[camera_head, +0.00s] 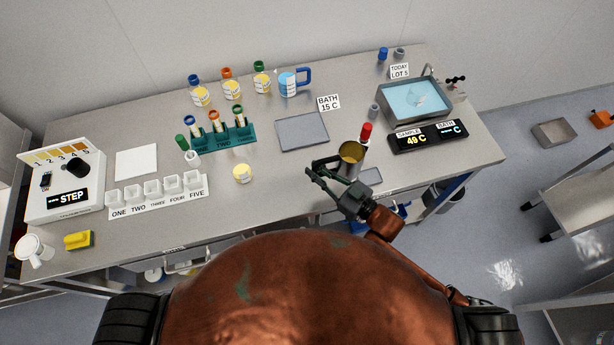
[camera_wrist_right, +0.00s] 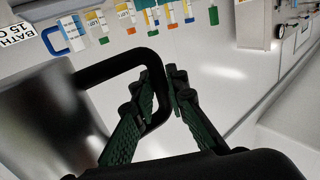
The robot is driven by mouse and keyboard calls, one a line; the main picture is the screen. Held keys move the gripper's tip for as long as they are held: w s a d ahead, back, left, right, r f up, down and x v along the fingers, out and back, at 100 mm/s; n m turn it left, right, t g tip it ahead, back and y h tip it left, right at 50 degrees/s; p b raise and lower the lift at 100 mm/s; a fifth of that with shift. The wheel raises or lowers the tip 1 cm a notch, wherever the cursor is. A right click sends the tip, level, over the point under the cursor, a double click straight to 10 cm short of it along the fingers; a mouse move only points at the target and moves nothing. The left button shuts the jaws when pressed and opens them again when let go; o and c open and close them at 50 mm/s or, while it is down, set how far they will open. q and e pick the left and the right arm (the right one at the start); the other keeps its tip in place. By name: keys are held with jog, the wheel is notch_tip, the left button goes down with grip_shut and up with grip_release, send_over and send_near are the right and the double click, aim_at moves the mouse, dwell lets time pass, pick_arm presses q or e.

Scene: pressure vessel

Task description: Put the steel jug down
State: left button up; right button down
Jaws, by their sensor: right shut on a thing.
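The steel jug (camera_head: 351,153) is in the right half of the head view, over the front part of the bench, with yellowish liquid in it. In the right wrist view its shiny wall (camera_wrist_right: 65,120) fills the left side, and its black handle (camera_wrist_right: 110,68) reaches toward the fingers. My right gripper (camera_head: 318,170) is shut on the handle, and its green fingers (camera_wrist_right: 166,85) sit on either side of it. The jug looks roughly upright. I cannot tell whether its base touches the bench. My left gripper is not in view.
A red-capped item (camera_head: 366,131) stands close behind the jug. A small grey plate (camera_head: 371,176) lies to its right, and a larger grey plate (camera_head: 302,132) lies behind left. The display (camera_head: 429,136) and water bath (camera_head: 447,112) are farther right. Bare bench (camera_head: 285,180) lies to the left.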

jog(key=a+f, duration=0.1)
jog(key=w+a+f, duration=0.1)
jog(key=f, duration=0.1)
jog(key=w+a+f, duration=0.1)
jog(key=f, duration=0.1)
jog(key=shift+a, duration=0.2)
notch_tip(320, 180, down, 3)
jog(key=shift+a+f, duration=0.1)
jog(key=shift+f, duration=0.1)
jog(key=shift+f, duration=0.15)
jog(key=c, duration=1.9)
grip_release()
jog(key=shift+c, duration=0.2)
